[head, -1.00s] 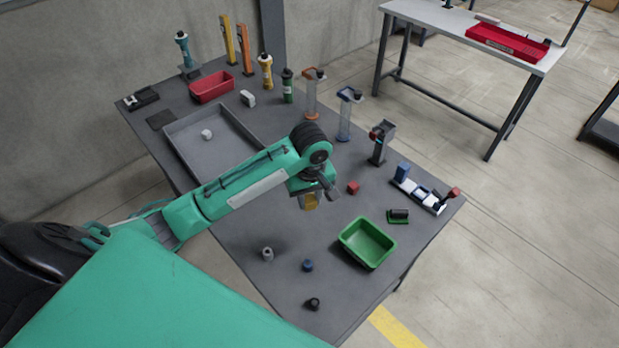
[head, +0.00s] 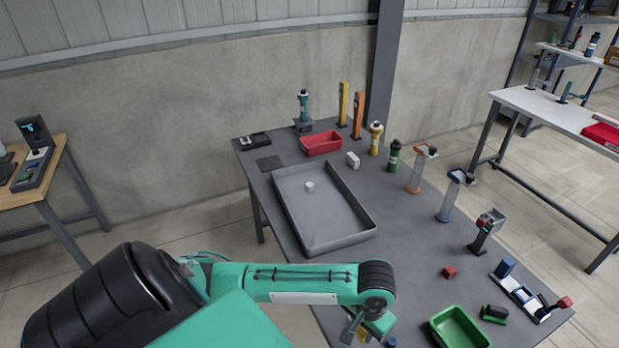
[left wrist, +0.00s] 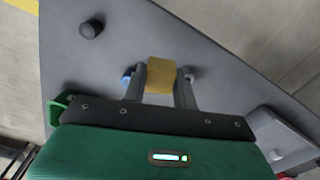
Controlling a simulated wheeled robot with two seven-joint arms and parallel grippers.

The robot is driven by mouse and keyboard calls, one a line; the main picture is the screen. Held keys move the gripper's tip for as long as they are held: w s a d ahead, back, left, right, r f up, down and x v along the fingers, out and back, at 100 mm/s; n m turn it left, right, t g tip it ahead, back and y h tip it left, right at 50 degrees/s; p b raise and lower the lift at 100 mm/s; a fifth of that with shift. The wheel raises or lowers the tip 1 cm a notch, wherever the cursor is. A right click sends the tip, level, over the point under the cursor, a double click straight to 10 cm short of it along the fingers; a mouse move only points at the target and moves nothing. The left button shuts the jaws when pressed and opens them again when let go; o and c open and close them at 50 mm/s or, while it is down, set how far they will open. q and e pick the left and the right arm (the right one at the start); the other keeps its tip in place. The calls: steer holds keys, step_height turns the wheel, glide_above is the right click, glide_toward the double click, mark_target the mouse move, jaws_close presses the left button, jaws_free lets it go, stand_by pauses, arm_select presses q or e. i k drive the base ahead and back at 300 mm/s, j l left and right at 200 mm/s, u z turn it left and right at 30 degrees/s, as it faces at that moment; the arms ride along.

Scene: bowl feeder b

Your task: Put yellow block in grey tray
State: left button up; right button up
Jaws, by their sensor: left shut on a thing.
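My left gripper (left wrist: 160,85) is shut on the yellow block (left wrist: 160,76), which sits between its two fingers in the left wrist view. In the head view the gripper (head: 356,330) is low at the bottom, near the table's front part, with a bit of the yellow block (head: 350,334) showing beside it. The grey tray (head: 350,241) lies on the table beyond my left arm, up and to the left of the gripper. A small white piece (head: 310,187) lies inside the tray. My right gripper is not in view.
A green bin (head: 436,326) and a red block (head: 449,272) lie right of the gripper. A red bin (head: 321,150), a white block (head: 353,160) and several upright bottles and dispensers stand behind and right of the tray. The tray's floor is mostly bare.

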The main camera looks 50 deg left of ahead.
mark_target(331, 214)
steer(key=j, duration=0.45)
steer(key=k+j+z, duration=0.15)
steer(key=j, duration=0.75)
steer(key=k+j+z, duration=0.15)
steer(key=j, duration=0.3)
steer(key=i+j, duration=0.25)
steer(key=i+j+z, duration=0.1)
steer(key=i+j, duration=0.15)
steer(key=j, duration=0.25)
steer(key=i+j+z, duration=0.1)
steer(key=j, duration=0.25)
steer(key=i+j, duration=0.3)
steer(key=j, duration=0.15)
